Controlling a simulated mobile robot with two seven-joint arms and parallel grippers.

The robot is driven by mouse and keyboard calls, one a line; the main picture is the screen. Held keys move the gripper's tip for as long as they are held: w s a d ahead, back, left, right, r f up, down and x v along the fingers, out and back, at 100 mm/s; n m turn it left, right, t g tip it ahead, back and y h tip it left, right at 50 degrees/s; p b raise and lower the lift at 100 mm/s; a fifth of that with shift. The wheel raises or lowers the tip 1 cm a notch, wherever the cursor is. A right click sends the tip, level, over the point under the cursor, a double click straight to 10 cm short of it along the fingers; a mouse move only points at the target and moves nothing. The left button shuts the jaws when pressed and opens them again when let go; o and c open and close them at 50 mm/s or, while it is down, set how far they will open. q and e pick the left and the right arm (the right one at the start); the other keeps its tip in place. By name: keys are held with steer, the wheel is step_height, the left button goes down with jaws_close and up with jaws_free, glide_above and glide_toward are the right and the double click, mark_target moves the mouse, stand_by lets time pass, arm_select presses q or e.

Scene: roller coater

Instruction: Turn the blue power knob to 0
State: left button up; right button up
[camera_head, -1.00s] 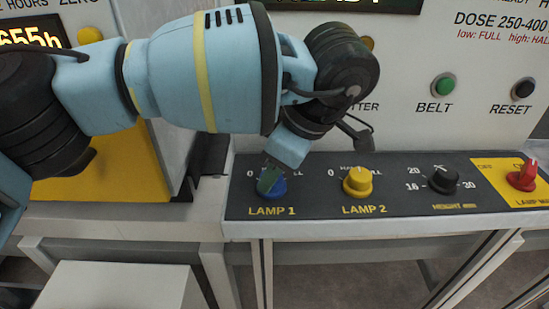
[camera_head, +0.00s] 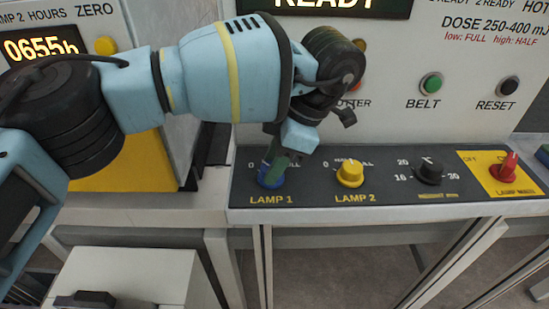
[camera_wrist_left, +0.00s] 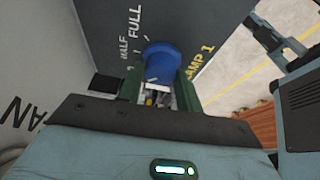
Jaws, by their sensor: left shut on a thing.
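The blue knob (camera_head: 270,176) sits above the LAMP 1 label on the dark control panel (camera_head: 315,196). My left gripper (camera_head: 276,166) reaches it from above, its green fingers shut on the knob. In the left wrist view the blue knob (camera_wrist_left: 162,62) is between the two green fingertips (camera_wrist_left: 161,82), with HALF and FULL printed beside it. The 0 mark shows left of the knob in the head view. The knob's pointer is largely hidden by the fingers, so I cannot tell its exact setting. My right gripper is not in view.
A yellow LAMP 2 knob (camera_head: 350,173), a black HEIGHT knob (camera_head: 429,170) and a red knob (camera_head: 505,166) stand to the right on the panel. Green BELT (camera_head: 431,83) and black RESET (camera_head: 508,86) buttons are above. A white box (camera_head: 130,272) is below left.

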arm_select(q)
steer(key=o, duration=1)
steer(key=v, duration=0.7)
steer(key=shift+d+r, duration=0.2)
steer(key=shift+r, duration=0.15)
steer(key=shift+f, duration=0.1)
